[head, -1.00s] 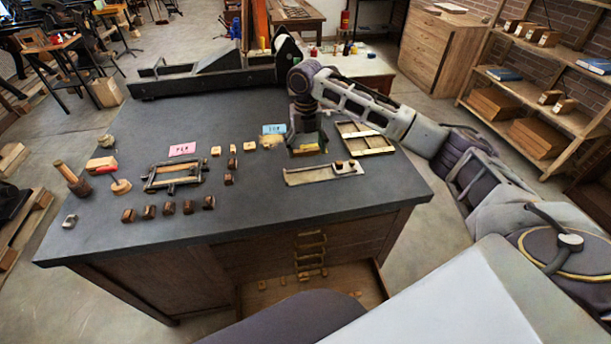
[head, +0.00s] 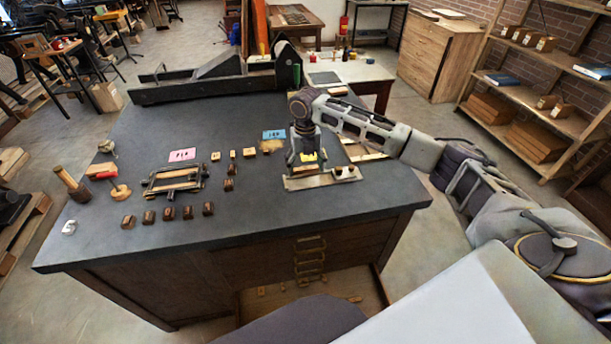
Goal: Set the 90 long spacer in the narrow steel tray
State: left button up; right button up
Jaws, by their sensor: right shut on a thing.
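My right gripper (head: 307,166) points straight down over the left and middle part of the tray. It is shut on a piece, taken as the long spacer, which is mostly hidden by the fingers. I cannot tell whether the piece touches the tray floor, and the 90 marking is not readable. My left gripper is out of view.
A second framed tray (head: 362,152) stands behind my right arm. Dark wooden blocks (head: 168,213) and a black frame (head: 175,179) lie to the left, with pink (head: 183,155) and blue (head: 274,134) cards behind. The bench front is clear.

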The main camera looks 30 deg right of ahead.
aim_at(306, 172)
jog(key=shift+f, duration=2.35)
jog(key=shift+f, duration=0.1)
jog(key=o, duration=0.7)
jog(key=shift+o, duration=0.2)
notch_tip(306, 172, up, 12)
jog(key=shift+r+b, duration=0.15)
jog(key=shift+b, duration=0.2)
